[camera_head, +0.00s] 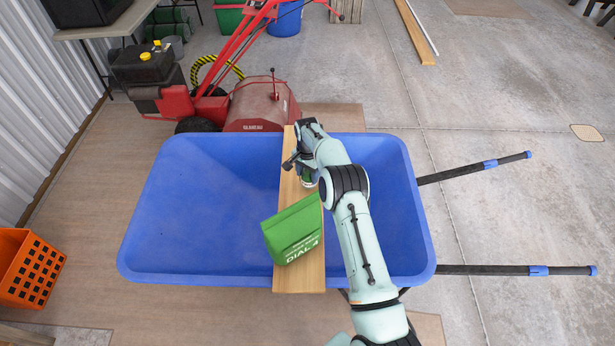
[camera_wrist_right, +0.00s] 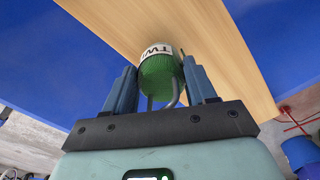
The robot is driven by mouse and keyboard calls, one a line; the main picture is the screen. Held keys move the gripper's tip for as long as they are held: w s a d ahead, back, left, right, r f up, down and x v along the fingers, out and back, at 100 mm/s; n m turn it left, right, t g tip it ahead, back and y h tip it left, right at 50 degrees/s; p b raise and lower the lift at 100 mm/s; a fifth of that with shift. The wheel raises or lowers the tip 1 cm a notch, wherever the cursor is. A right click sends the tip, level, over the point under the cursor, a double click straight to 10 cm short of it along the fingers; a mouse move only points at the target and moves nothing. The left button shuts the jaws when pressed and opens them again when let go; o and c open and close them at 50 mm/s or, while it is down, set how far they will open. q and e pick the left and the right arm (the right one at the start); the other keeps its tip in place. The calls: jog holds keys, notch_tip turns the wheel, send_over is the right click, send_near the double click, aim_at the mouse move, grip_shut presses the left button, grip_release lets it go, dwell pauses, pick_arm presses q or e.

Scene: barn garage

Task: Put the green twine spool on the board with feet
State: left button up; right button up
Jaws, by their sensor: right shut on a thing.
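The green twine spool (camera_wrist_right: 160,78), with a white label band reading "TW…", is between the fingers of my right gripper (camera_wrist_right: 160,88), which is shut on it. In the head view the spool (camera_head: 308,181) is mostly hidden by my right gripper (camera_head: 303,172) and wrist. The wooden board (camera_head: 298,279) lies across the blue wheelbarrow tray; its feet do not show. It fills the middle of the wrist view (camera_wrist_right: 215,50) behind the spool. The spool is over the board's far half; I cannot tell whether it touches. My left gripper is not in view.
A green bag (camera_head: 290,232) marked "DIAL 4" stands on the board's near half. The blue wheelbarrow (camera_head: 190,210) surrounds the board, its handles (camera_head: 515,270) reaching right. A red tiller (camera_head: 262,103) stands behind; an orange crate (camera_head: 30,268) is at left.

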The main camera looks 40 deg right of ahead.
aim_at(308, 174)
jog(key=shift+f, duration=0.9)
jog(key=o, duration=1.2)
jog(key=shift+f, duration=0.1)
jog(key=shift+c, duration=0.2)
notch_tip(308, 174, up, 12)
jog(key=shift+p, duration=0.35)
